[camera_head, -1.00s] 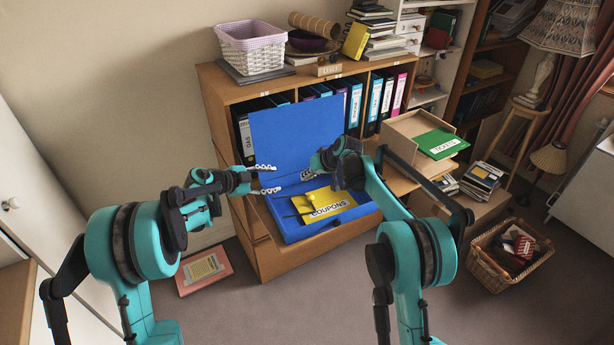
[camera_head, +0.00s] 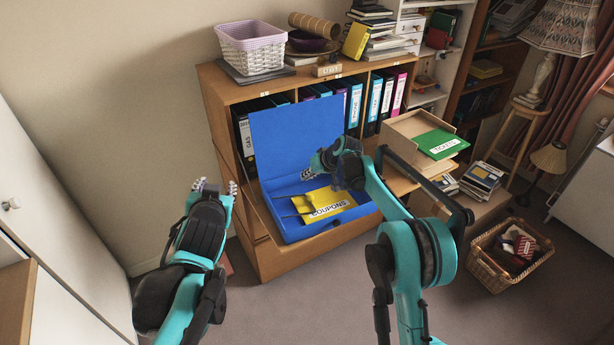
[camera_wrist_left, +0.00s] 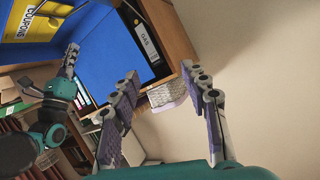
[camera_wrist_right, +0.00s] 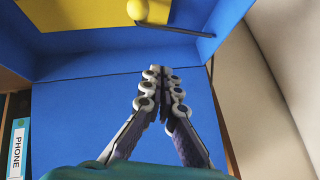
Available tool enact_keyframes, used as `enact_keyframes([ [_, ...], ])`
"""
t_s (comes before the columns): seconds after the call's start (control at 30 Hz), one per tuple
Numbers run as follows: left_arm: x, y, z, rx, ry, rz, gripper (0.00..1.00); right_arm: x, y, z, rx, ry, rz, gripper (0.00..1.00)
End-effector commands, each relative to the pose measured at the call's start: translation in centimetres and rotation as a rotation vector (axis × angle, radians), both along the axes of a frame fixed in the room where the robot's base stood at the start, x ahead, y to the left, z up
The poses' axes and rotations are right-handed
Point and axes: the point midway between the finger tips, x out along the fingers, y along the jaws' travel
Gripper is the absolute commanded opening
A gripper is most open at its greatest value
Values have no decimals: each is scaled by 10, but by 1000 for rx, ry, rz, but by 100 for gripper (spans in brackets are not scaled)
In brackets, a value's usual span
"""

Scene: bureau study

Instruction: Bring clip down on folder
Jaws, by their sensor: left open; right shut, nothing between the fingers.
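A blue box file (camera_head: 285,228) lies open on the cabinet's lowered flap, its lid (camera_head: 295,135) standing up behind. A yellow folder (camera_head: 330,203) labelled COUPONS lies in it, and also shows in the left wrist view (camera_wrist_left: 30,27). The clip (camera_wrist_right: 180,24) is a thin dark rod with a yellow ball end, near the folder in the right wrist view. My left gripper (camera_head: 214,186) is open and empty, left of the file.
Ring binders (camera_head: 375,100) stand in the cabinet behind the file. A wooden tray (camera_head: 400,130) with a green folder (camera_head: 440,144) is to the right. A white basket (camera_head: 252,48) sits on top. A wicker basket (camera_head: 505,262) stands on the floor at right. Floor space in front is clear.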

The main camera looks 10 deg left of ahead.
Motion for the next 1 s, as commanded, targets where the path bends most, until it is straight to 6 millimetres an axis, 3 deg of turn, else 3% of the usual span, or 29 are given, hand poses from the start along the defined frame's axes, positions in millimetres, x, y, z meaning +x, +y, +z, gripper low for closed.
enact_keyframes([
  [0.03,-26,-9,-23,-50,75,5,46,0,0,0,0,0,0,0],
  [0.2,-101,-46,-89,-197,316,-29,46,0,0,0,0,0,0,0],
  [0.4,-152,-79,-128,-294,478,-94,46,0,0,0,0,0,0,0],
  [0.53,-162,-87,-129,-312,511,-110,46,2,-4,-4,0,0,0,0],
  [0.8,-162,-87,-131,-314,511,-110,46,2,-4,-5,0,0,0,0],
  [1.0,-162,-87,-131,-313,510,-110,46,-6,-15,12,0,-1,-2,0],
])
